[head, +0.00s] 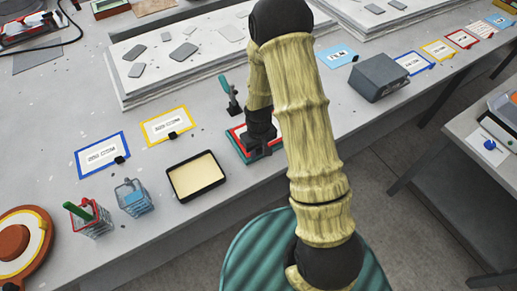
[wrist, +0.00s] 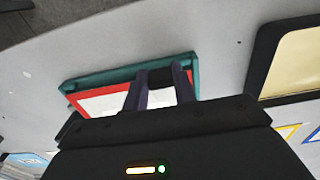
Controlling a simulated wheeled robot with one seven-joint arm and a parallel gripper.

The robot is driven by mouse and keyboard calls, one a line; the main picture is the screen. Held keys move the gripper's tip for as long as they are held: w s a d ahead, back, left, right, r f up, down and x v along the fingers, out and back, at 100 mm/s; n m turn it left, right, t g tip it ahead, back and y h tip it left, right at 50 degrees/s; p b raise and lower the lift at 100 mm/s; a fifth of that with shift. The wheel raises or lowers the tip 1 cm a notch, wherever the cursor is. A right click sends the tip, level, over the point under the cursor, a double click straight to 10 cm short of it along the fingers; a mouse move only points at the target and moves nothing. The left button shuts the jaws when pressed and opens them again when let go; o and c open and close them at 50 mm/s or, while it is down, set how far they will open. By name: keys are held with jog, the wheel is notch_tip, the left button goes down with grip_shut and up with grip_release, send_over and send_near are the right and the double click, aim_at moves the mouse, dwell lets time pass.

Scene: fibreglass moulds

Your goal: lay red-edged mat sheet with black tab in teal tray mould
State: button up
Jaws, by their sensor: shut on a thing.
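The red-edged mat sheet (head: 237,137) is white inside and lies within the outline of the teal tray mould, beneath my gripper (head: 259,142). In the wrist view, the sheet (wrist: 112,102) appears inside the rim of the teal tray mould (wrist: 112,73). Whether it lies fully flat on the mould's floor cannot be told. My gripper (wrist: 159,82) is shut on the sheet's black tab (wrist: 160,76), which shows between the two fingers. The gripper and my arm hide much of the sheet and mould.
A black tray with cream filling (head: 196,176) stands to the left. Blue-edged (head: 102,155) and yellow-edged (head: 168,125) sheets lie beyond it. A teal-handled tool (head: 226,88) stands just behind the mould. A grey box (head: 379,77) sits to the right.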

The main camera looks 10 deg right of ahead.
jog(key=shift+f+b, duration=0.35)
jog(key=shift+f, duration=0.2)
jog(key=shift+s+d+f+b, duration=0.1)
jog(key=shift+s+f+b, duration=0.35)
jog(key=shift+f, duration=0.15)
jog(key=o, duration=1.1)
jog(key=shift+c, duration=0.2)
jog(key=shift+a, duration=0.2)
jog(key=shift+w+r+p, duration=0.1)
jog(key=shift+r+p, duration=0.35)
jog(key=shift+r, duration=0.1)
jog(key=r+p, duration=0.4)
jog(key=r, duration=0.1)
jog(key=r+p, duration=0.1)
jog(key=r, duration=0.2)
jog(key=shift+w+p, duration=0.4)
jog(key=shift+d+r, duration=0.1)
jog(key=shift+r, duration=0.1)
